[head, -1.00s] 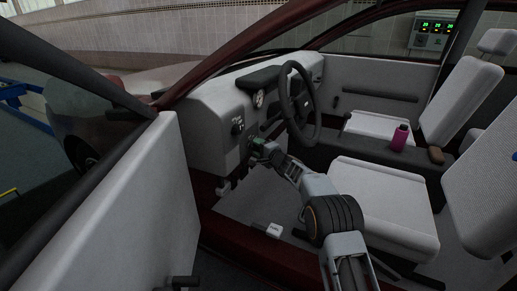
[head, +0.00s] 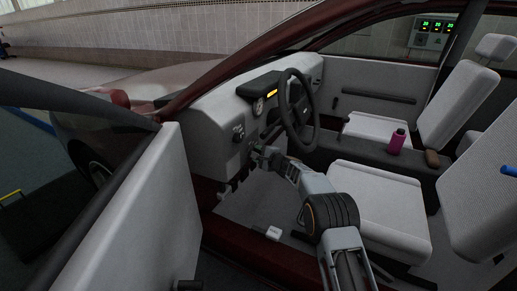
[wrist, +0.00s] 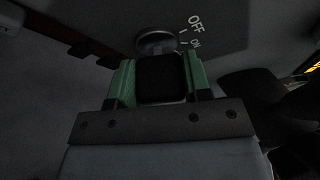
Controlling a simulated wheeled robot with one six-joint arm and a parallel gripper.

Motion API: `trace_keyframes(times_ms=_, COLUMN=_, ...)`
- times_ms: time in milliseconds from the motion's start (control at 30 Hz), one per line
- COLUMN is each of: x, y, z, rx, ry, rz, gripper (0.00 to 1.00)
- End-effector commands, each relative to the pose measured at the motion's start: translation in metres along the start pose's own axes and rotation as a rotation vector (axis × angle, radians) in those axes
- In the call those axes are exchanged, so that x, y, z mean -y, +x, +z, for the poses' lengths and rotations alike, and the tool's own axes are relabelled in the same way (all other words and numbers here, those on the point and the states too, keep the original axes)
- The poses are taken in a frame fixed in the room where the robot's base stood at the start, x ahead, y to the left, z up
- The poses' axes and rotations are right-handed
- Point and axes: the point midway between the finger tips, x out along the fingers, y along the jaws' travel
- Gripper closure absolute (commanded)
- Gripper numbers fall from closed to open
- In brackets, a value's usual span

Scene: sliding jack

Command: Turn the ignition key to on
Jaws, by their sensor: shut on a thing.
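The ignition key's black head (wrist: 160,80) sits between the green fingers of my gripper (wrist: 158,68) in the wrist view, and the fingers are shut on it. The key meets the round grey ignition lock (wrist: 157,40) on the dash panel. White OFF and ON marks are printed to the right of the lock. Which mark the key points at is hard to tell. In the head view my gripper (head: 262,153) is at the lower dash, left of the steering wheel (head: 297,112); the key is not distinguishable there.
An amber display (head: 271,92) glows on the dash behind the wheel. The open car door (head: 135,220) stands at left. The driver's seat (head: 375,205) is right of my arm. A magenta bottle (head: 397,141) stands on the console. The footwell is mostly clear.

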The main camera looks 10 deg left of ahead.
Motion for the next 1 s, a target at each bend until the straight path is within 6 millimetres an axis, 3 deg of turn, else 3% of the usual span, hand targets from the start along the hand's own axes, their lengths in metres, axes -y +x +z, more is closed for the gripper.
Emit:
trace_keyframes(times_ms=400, x=0.0026, y=-0.0008, z=0.0004, rx=-0.001, ry=0.217, rz=0.092, gripper=0.79)
trace_keyframes(times_ms=1000, x=-0.0009, y=-0.0003, z=-0.0007, rx=-0.001, ry=0.274, rz=0.114, gripper=0.79)
